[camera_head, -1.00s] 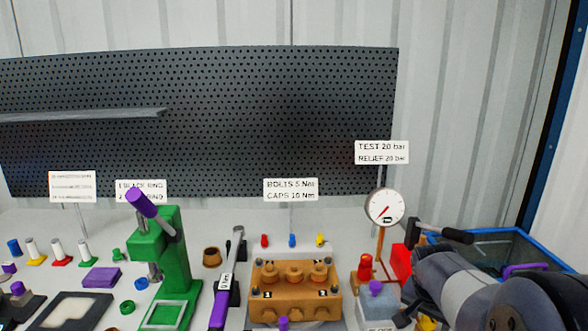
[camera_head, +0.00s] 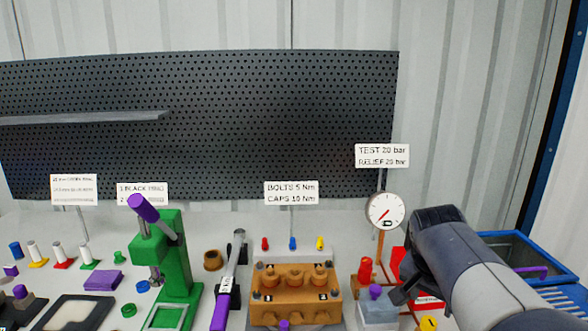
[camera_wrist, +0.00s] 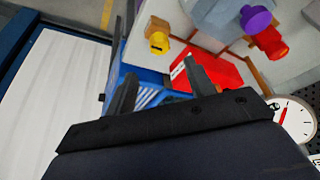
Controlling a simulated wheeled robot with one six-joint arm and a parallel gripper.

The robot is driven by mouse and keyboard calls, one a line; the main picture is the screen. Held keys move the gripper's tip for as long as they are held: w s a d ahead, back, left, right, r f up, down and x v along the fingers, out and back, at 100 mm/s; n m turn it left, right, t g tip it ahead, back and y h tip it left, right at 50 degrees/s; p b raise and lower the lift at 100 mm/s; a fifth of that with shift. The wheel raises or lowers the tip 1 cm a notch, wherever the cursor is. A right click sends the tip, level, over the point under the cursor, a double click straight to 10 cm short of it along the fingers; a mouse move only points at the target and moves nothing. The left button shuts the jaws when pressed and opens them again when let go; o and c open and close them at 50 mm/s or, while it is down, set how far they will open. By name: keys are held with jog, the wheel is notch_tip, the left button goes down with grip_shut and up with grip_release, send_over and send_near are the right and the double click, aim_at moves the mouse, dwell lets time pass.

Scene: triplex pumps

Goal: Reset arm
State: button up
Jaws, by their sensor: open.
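My arm reaches in from the lower right in the head view. My gripper (camera_head: 403,292) hangs beside the pressure gauge (camera_head: 386,211), over the red part at the right of the bench. In the wrist view my gripper (camera_wrist: 160,85) shows two dark fingers spread apart with nothing between them. Beyond the fingers are a red box (camera_wrist: 212,70) and a blue crate (camera_wrist: 150,75). My arm hides part of the red box and the crate in the head view.
A brown pump block (camera_head: 295,308) stands at the front centre, with a torque wrench (camera_head: 227,285) left of it. A green press (camera_head: 172,260) is further left. In the wrist view a yellow part (camera_wrist: 157,38) and a purple knob (camera_wrist: 255,19) lie near the fingers.

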aim_at(430, 320)
jog(key=b+x, duration=0.1)
jog(key=x, duration=0.9)
jog(key=shift+s+f, duration=0.1)
jog(key=shift+f, duration=0.15)
jog(key=shift+n, duration=0.7)
jog(key=shift+n+t+y+p, duration=0.35)
jog(key=shift+n+y, duration=0.35)
jog(key=shift+n, duration=0.8)
jog(key=shift+n+t+y+b, duration=0.25)
jog(key=shift+n+y+b, duration=0.6)
jog(key=shift+n, duration=1.65)
jog(key=n+y, duration=0.2)
jog(key=n, duration=0.2)
jog(key=n+g+y, duration=0.1)
jog(key=n, duration=0.3)
jog(key=shift+p, duration=0.4)
jog(key=shift+d+r+n+y, duration=0.15)
jog(key=shift+r+n+y, duration=0.15)
jog(key=shift+n, duration=0.1)
jog(key=shift+s+d+r, duration=0.15)
jog(key=shift+r, duration=0.5)
